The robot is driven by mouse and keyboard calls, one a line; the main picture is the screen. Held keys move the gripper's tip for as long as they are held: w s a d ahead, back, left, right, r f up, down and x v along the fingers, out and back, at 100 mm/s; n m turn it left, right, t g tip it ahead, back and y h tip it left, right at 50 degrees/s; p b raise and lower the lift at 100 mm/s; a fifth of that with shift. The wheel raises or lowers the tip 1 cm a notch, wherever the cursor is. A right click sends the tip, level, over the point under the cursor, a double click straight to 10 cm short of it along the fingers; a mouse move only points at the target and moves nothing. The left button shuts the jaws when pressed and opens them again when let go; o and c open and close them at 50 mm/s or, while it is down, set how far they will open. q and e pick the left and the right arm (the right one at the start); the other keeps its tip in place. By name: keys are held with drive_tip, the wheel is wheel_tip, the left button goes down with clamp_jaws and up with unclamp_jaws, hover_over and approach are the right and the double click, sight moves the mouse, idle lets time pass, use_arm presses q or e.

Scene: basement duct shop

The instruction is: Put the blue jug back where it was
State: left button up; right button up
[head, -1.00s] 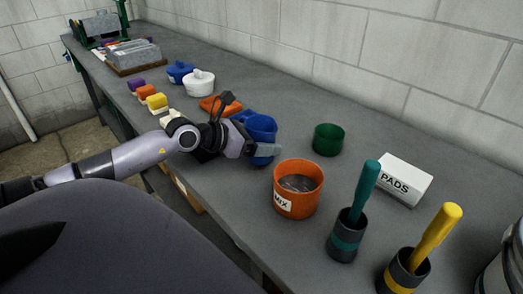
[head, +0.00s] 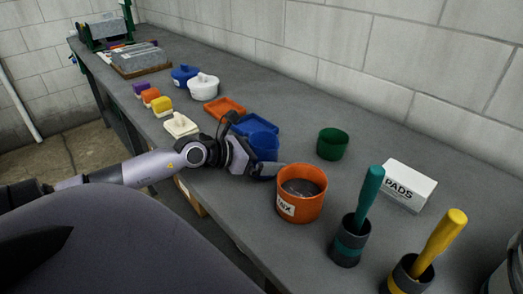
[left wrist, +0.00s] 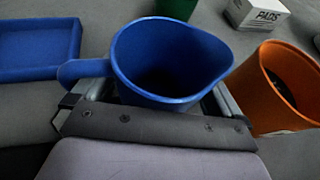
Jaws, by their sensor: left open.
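The blue jug (head: 266,153) stands in front of a blue tray (head: 258,123) on the bench, partly hidden by my left gripper (head: 262,170). In the left wrist view the jug (left wrist: 168,88) shows its open mouth from above, with its handle at the left and its spout at the right. It looks upright and empty, though its inside is dark. My left gripper is open, with its fingers on either side of the jug's lower body. Whether they touch it is hidden. The blue tray (left wrist: 40,50) lies left of the jug there, apart from it.
A green cup (head: 332,145), a PADS box (head: 408,187) and two pots with teal (head: 369,195) and yellow (head: 440,240) handles are farther right. An orange tray (head: 224,107) and lidded dishes lie beyond the blue tray.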

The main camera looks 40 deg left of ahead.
use_arm(q)
drive_tip(key=shift+f, duration=0.15)
drive_tip(key=shift+v, duration=3.65)
